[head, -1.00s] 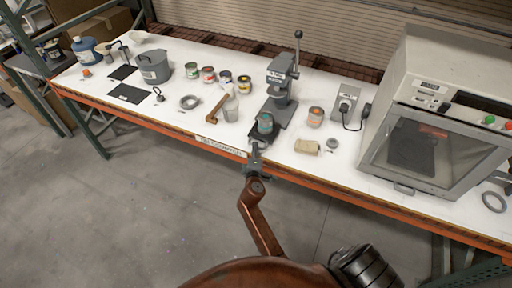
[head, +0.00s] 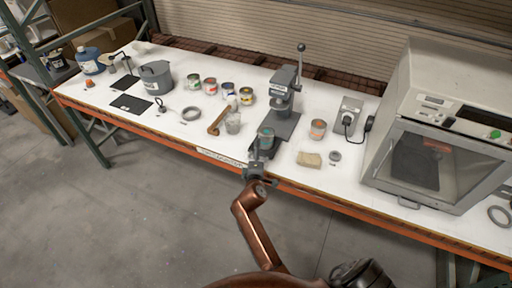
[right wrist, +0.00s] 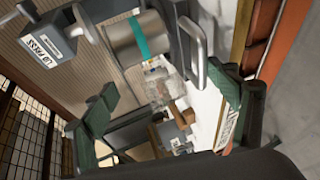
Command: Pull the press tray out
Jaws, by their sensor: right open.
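The lid press (head: 285,98) is a grey lever press on the white bench. Its dark press tray (head: 255,154) sticks out toward the bench's front edge and carries a can with a teal band (head: 266,138). The can also shows in the right wrist view (right wrist: 140,40), near the tray's grey bar handle (right wrist: 192,52). My right gripper (head: 253,166) is at the front edge, just before the tray. In the right wrist view its green fingers (right wrist: 166,90) are spread, with the handle beyond the tips, closer to the right finger. No contact is visible. My left gripper is out of view.
A large glass-fronted machine (head: 435,140) fills the right end. Several cans, a beaker (head: 233,124) and a grey pot (head: 156,77) stand left.

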